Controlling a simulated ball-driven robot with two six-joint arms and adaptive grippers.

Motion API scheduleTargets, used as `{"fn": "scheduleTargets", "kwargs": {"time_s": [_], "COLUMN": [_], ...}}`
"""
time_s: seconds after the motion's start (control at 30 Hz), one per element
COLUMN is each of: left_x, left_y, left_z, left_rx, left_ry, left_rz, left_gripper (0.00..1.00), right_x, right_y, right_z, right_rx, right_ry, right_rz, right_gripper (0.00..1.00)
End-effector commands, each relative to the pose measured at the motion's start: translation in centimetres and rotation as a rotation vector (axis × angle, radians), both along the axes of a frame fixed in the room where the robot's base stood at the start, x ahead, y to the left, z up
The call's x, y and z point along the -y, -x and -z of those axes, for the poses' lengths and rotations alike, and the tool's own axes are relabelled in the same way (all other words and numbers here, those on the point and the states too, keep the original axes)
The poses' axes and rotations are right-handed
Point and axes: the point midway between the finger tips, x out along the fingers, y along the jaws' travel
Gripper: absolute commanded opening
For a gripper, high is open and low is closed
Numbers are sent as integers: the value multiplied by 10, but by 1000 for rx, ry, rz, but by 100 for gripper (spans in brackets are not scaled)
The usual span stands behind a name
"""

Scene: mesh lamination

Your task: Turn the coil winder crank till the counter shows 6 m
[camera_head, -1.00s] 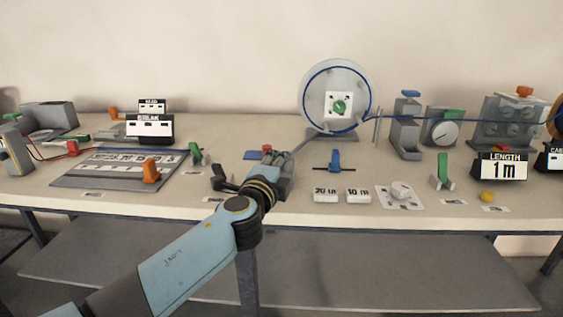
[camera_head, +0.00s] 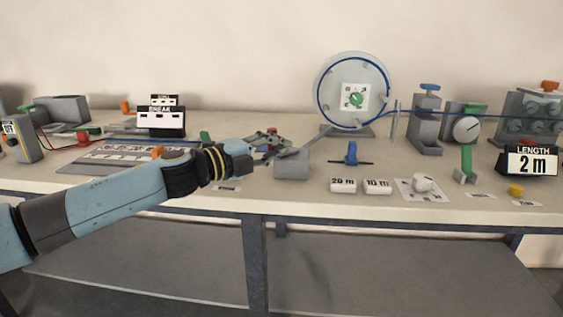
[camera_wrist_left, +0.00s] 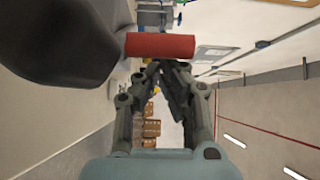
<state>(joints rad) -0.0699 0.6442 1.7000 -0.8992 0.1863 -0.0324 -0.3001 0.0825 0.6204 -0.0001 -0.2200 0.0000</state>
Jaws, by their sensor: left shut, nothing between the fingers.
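The coil winder's clear reel (camera_head: 380,85), with blue cable around its rim, stands at the back of the table. A grey shaft runs from it to a grey block (camera_head: 291,166) at the front. The crank's red handle (camera_head: 272,130) shows above my left gripper (camera_head: 276,143); it is a red cylinder (camera_wrist_left: 160,46) in the left wrist view. There the left fingers (camera_wrist_left: 157,70) meet just below the cylinder, shut and empty; I cannot tell whether they touch it. My right gripper is not in view.
White 20 m (camera_head: 342,185) and 10 m (camera_head: 377,186) blocks lie at the front edge, beside a blue clamp-like part (camera_head: 351,154). A BREAK sign (camera_head: 161,121) stands left.

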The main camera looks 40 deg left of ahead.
Motion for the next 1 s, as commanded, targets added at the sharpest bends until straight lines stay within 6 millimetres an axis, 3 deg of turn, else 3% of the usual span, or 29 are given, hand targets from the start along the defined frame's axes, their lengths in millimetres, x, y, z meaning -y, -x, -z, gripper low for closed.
{"fn": "scheduleTargets", "kwargs": {"time_s": [0.03, 0.17, 1.0], "left_x": [-4, -7, -8], "left_y": [0, 0, 1], "left_z": [8, 5, 0], "left_rx": [-2, -1, 0], "left_ry": [-8, -2, 0], "left_rz": [33, 103, 120], "left_gripper": [0, 0, 0], "right_x": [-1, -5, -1], "right_y": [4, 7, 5], "right_z": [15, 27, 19], "right_rx": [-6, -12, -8], "right_ry": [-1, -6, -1], "right_rz": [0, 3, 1], "right_gripper": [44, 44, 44]}}
